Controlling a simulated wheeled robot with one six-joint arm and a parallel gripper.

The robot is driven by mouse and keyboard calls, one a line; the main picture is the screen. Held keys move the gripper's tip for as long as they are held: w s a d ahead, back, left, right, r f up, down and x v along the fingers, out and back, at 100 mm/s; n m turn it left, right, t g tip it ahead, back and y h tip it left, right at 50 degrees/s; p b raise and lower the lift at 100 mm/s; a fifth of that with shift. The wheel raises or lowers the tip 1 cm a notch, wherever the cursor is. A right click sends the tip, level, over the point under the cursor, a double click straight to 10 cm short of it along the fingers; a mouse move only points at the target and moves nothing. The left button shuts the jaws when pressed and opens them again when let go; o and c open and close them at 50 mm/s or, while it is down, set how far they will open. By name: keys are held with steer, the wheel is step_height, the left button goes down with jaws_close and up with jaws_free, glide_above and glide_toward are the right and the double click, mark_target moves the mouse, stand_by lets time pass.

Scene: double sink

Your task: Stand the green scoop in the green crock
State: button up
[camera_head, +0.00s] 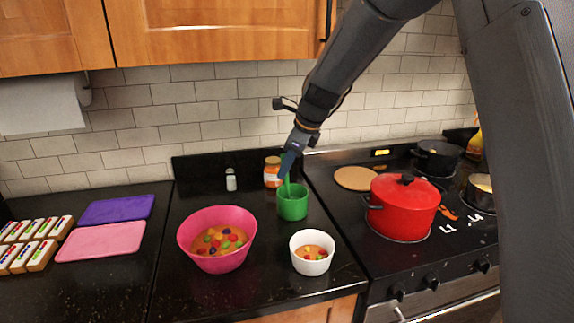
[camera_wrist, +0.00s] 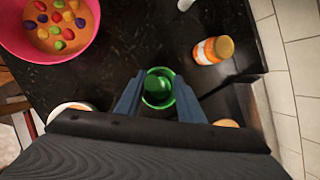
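The green crock (camera_head: 293,205) stands upright on the black counter between the pink bowl and the stove. The green scoop (camera_head: 287,186) shows as a narrow green piece rising from the crock's mouth, just below my gripper (camera_head: 289,168). In the wrist view, the crock's rim (camera_wrist: 166,104) lies between my two spread fingers. Inside it is a darker green shape, which looks like the scoop (camera_wrist: 156,84). My gripper (camera_wrist: 158,98) is open above the crock, with a gap on each side of the green shape. The scoop's lower part is hidden inside the crock.
A pink bowl (camera_head: 217,260) and a small white bowl (camera_head: 312,268) hold food in front of the crock. An orange jar (camera_head: 272,178) and a shaker (camera_head: 231,180) stand behind. A red pot (camera_head: 403,208) sits on the stove at right. Boards lie at left.

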steer(key=b+v, duration=0.1)
steer(key=v, duration=0.6)
steer(key=shift+r+b, duration=0.35)
steer(key=shift+b, duration=0.05)
steer(key=shift+s+d, duration=0.15)
stand_by(0.3)
